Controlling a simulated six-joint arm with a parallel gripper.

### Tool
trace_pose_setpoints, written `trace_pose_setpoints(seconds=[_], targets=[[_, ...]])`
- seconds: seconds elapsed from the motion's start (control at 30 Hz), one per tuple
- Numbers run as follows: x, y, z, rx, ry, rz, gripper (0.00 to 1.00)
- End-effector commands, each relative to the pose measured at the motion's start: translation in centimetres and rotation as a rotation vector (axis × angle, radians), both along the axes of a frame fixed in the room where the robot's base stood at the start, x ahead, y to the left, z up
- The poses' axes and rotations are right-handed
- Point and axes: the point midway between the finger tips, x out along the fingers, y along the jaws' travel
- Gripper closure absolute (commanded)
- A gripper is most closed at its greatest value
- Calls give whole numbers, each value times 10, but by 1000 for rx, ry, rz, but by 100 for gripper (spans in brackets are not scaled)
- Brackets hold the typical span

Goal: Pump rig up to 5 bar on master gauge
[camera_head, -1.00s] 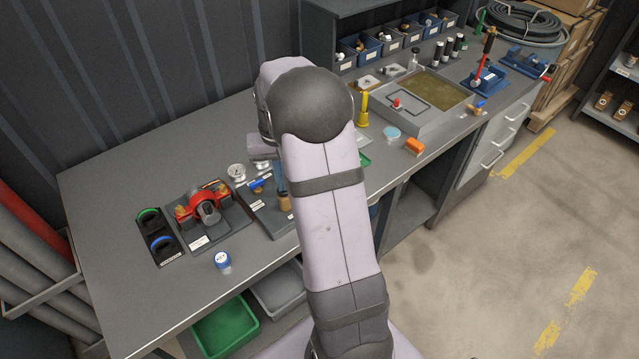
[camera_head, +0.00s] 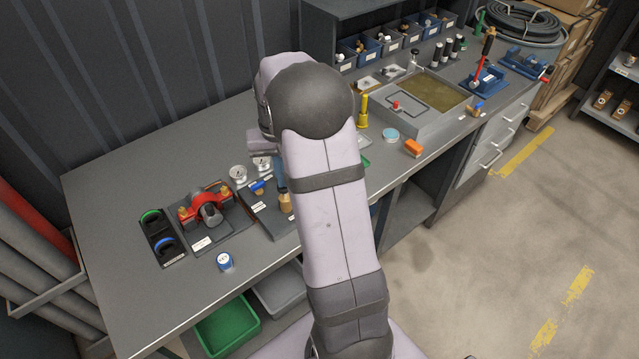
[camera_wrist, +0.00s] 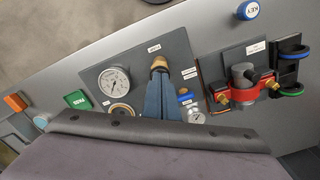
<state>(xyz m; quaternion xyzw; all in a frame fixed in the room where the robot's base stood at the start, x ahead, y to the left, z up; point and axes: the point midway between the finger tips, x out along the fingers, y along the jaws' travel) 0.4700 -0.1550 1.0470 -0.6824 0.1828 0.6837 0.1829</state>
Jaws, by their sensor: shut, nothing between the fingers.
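A large white-faced gauge (camera_wrist: 115,80) stands on the dark plate (camera_wrist: 180,45) in the wrist view; which gauge is the master I cannot tell. Another round gauge (camera_wrist: 122,111) is partly cut off by my arm, and a smaller gauge (camera_wrist: 195,117) lies to the right. Two gauges show in the head view, a left one (camera_head: 238,173) and one beside it (camera_head: 262,163). My gripper (camera_wrist: 158,74) has its blue fingers shut and empty, tips at a brass-coloured knob (camera_wrist: 158,63); contact is unclear. In the head view my arm mostly hides it. A blue hand pump (camera_head: 487,80) with a red lever stands at the far right.
A red clamp fixture (camera_head: 205,208) and a rack with green and blue rings (camera_head: 163,240) stand left of the plate. A grey tray (camera_head: 430,95) and an orange block (camera_head: 413,147) lie to the right.

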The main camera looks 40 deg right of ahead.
Motion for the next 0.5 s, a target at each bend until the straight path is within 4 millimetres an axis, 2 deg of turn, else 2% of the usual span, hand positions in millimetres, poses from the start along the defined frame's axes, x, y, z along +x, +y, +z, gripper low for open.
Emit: trace_pose_setpoints(seconds=[0.5], targets=[[0, 0, -5, -1, -2, 0, 100]])
